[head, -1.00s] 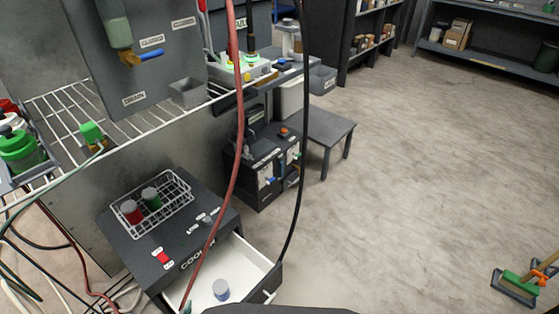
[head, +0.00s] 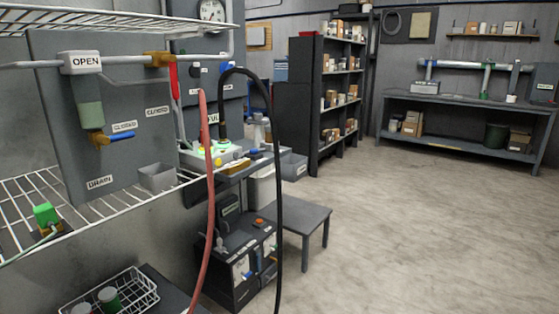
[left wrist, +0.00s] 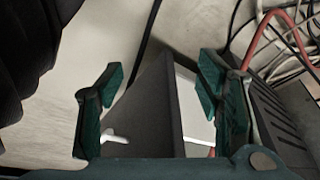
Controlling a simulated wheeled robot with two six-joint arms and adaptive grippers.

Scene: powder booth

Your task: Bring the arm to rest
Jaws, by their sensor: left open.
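My left gripper (left wrist: 160,95) shows in the left wrist view with its two green-padded fingers apart. Nothing is between its pads. Beyond it is the dark front of the open drawer (left wrist: 150,110), with part of the drawer's white inside to the right. My left gripper is outside the head view. My right gripper is in neither view.
A small grey table (head: 305,217) stands beyond. The floor on the right is clear.

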